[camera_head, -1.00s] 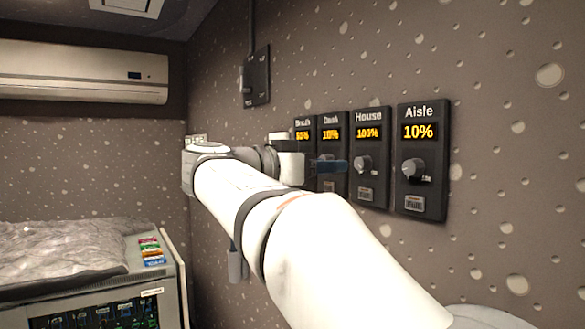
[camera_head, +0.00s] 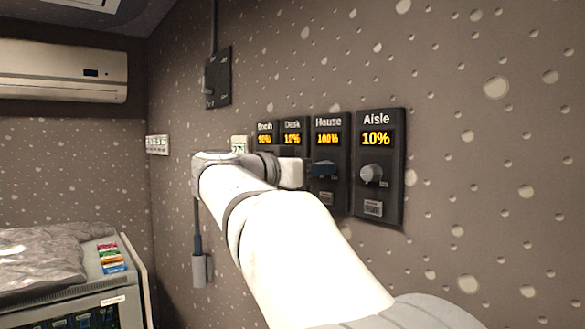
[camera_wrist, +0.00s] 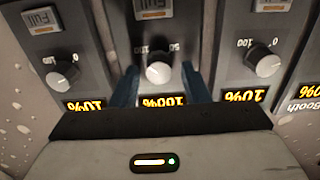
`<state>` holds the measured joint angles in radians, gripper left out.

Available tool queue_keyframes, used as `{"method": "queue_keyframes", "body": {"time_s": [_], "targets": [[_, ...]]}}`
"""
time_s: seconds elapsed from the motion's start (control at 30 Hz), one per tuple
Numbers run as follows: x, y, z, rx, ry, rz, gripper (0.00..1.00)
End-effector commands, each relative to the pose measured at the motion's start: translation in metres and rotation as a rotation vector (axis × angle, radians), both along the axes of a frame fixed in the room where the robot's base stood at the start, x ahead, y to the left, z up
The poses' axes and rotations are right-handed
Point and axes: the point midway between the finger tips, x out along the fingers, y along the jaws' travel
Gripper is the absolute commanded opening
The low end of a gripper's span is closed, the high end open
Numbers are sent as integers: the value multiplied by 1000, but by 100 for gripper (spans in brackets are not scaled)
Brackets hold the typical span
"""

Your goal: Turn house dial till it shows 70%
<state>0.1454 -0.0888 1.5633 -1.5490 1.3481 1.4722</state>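The House panel (camera_head: 328,124) is dark with an amber readout of 100%. My gripper (camera_head: 325,170) is in front of it, and a dark blue finger hides its dial in the head view. In the wrist view, which is upside down, the silver house dial (camera_wrist: 159,72) sits under the 100% readout (camera_wrist: 163,101). My gripper (camera_wrist: 160,86) is open there, with one blue finger on each side of the dial. Gaps show between the fingers and the dial, so it is not clamped. Exact depth to the panel is hard to tell.
The Aisle panel (camera_head: 377,205), reading 10%, is close on the right. The Desk panel (camera_head: 291,124), also 10%, is close on the left, with the Booth panel (camera_head: 265,126) beyond. A wall switch box (camera_head: 220,78) is higher up. A cabinet (camera_head: 125,300) stands at lower left.

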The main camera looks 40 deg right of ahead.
Motion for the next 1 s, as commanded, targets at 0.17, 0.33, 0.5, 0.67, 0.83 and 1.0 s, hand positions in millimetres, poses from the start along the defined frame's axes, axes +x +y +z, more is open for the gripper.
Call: {"method": "queue_keyframes", "body": {"time_s": [0.17, 0.33, 0.5, 0.67, 0.83, 1.0], "targets": [[0, 0, 0, 0, 0, 0, 27], [0, 0, 0, 0, 0, 1, 13], [-1, -10, 0, -1, 1, -3, 3], [0, -3, 0, -1, 13, -2, 3], [0, -1, -2, -3, 68, -1, 3], [0, 0, -3, -12, 177, -1, 3]]}}
